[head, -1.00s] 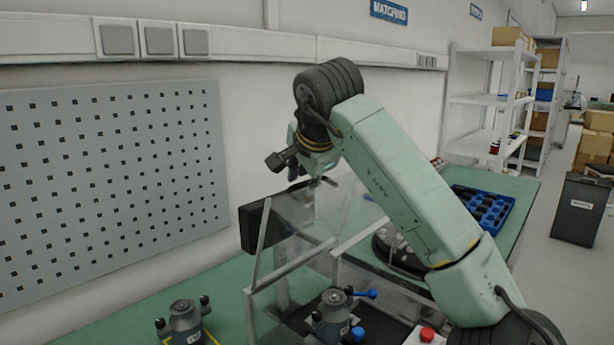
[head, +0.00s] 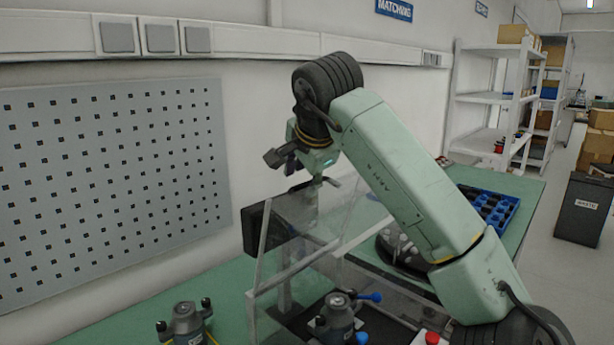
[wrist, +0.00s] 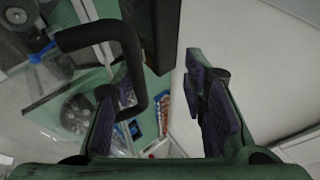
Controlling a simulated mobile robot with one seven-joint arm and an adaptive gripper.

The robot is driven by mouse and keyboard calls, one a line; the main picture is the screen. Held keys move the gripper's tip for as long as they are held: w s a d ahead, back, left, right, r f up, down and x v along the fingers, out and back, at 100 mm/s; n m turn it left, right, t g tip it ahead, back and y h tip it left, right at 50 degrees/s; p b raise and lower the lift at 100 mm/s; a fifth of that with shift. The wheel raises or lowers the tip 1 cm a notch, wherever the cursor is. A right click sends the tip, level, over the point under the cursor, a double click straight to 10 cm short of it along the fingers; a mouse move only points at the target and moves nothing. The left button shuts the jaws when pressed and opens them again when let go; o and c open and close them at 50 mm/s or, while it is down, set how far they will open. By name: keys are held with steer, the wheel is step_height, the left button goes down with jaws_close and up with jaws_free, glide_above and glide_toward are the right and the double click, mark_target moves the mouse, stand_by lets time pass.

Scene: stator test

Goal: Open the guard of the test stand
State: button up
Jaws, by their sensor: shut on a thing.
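The guard (head: 292,267) of the test stand is a clear panel box with pale frame bars on the green bench. Its clear panel stands up at a tilt. My gripper (head: 318,184) is at the top of this panel. The contact itself is partly hidden by the finger. A grey unit (head: 338,312) with a blue-knobbed lever stands inside the guard area.
A second grey unit (head: 187,322) stands on the bench at the left. A black box (head: 254,229) is behind the guard, near the wall. A blue tray (head: 490,207) lies to the right on the bench (head: 520,195). A red button (head: 432,338) is at the front.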

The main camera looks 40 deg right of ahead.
steer(key=shift+o, duration=1.4)
steer(key=r, duration=0.1)
steer(key=a+r, duration=0.1)
steer(key=r, duration=0.2)
steer(key=shift+w+a+r, duration=0.15)
steer(key=shift+w+a, duration=0.1)
steer(key=shift+s+a+r, duration=0.1)
steer(key=shift+a+r, duration=0.1)
steer(key=shift+r, duration=0.4)
steer(key=shift+s+a+r, duration=0.1)
steer(key=shift+a+r, duration=0.15)
steer(key=shift+r, duration=0.35)
steer(key=shift+s+a+r, duration=0.1)
steer(key=shift+a+r, duration=0.1)
steer(key=shift+r, duration=0.4)
steer(key=shift+c, duration=1)
steer(key=shift+s+a+r+t, duration=0.3)
steer(key=shift+s+a+r, duration=0.5)
steer(key=shift+a+r, duration=0.25)
steer(key=shift+c, duration=0.4)
steer(key=shift+w+d+r, duration=0.15)
steer(key=shift+d+r, duration=0.1)
steer(key=shift+r, duration=0.2)
steer(key=shift+r, duration=0.1)
